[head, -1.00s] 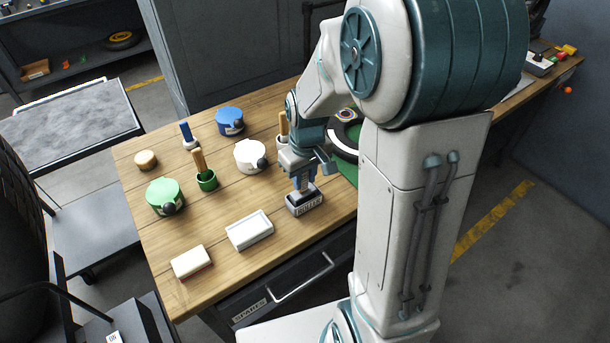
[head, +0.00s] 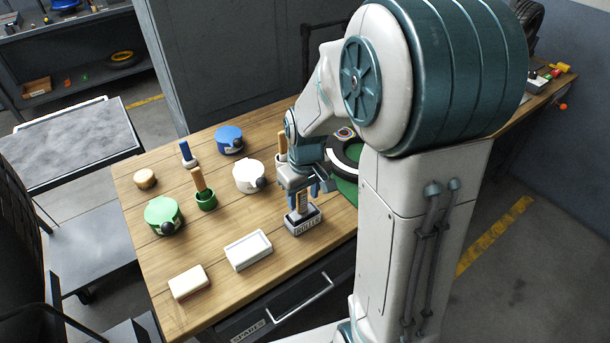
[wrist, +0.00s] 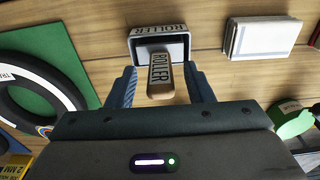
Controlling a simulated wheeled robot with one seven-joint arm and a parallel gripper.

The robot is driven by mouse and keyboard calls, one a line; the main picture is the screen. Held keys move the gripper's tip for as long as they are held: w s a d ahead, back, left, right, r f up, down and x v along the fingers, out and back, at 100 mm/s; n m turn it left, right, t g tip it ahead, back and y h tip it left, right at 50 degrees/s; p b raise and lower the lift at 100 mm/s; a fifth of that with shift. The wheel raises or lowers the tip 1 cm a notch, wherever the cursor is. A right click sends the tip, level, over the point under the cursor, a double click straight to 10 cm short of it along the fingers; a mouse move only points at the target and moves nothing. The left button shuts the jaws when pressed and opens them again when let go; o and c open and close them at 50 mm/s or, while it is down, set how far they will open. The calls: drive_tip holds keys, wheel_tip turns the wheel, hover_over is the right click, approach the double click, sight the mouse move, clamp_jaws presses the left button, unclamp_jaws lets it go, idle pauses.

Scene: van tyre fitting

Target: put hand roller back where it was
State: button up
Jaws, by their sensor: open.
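The hand roller (wrist: 160,75) stands upright in a small holder labelled ROLLER (head: 304,222), near the front right of the wooden bench. In the wrist view its handle, also lettered ROLLER, points toward me between my fingers, and the holder (wrist: 174,29) is behind it. My gripper (head: 307,193) is open just above the holder, with one finger on each side of the handle. Gaps show between the handle and both fingers in the wrist view. The roller's lower end is hidden inside the holder.
A white tray (head: 248,250) and a cream block (head: 189,282) lie left of the holder. Green (head: 161,213), white (head: 247,177) and blue (head: 228,139) tins and brush cups stand behind. A tyre on a green mat (wrist: 45,70) is close by. Bare wood lies between them.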

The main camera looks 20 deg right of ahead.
sight(305, 216)
wheel_tip(305, 216, up, 10)
drive_tip(key=r, duration=0.1)
drive_tip(key=s+m+t, duration=0.2)
drive_tip(key=s+m, duration=0.1)
drive_tip(key=s, duration=1.1)
drive_tip(key=shift+m, duration=0.3)
drive_tip(key=shift+s, duration=0.1)
idle(0.4)
